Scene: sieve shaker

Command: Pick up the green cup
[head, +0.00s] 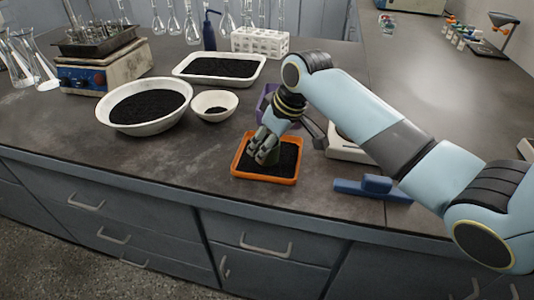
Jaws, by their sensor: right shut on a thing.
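My right gripper (264,148) points down over an orange tray (265,180) of black grains. Its fingers are closed around a small dark green thing, which appears to be the green cup (272,156). The fingers hide most of the cup, and I cannot tell whether it touches the grains. My left gripper is not in view.
A purple tray (262,102) lies partly behind my right gripper. A small white bowl (214,118), a large white bowl (150,129) and a white tray (218,82) hold black grains. A blue object (372,188) lies at right. The front left counter is clear.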

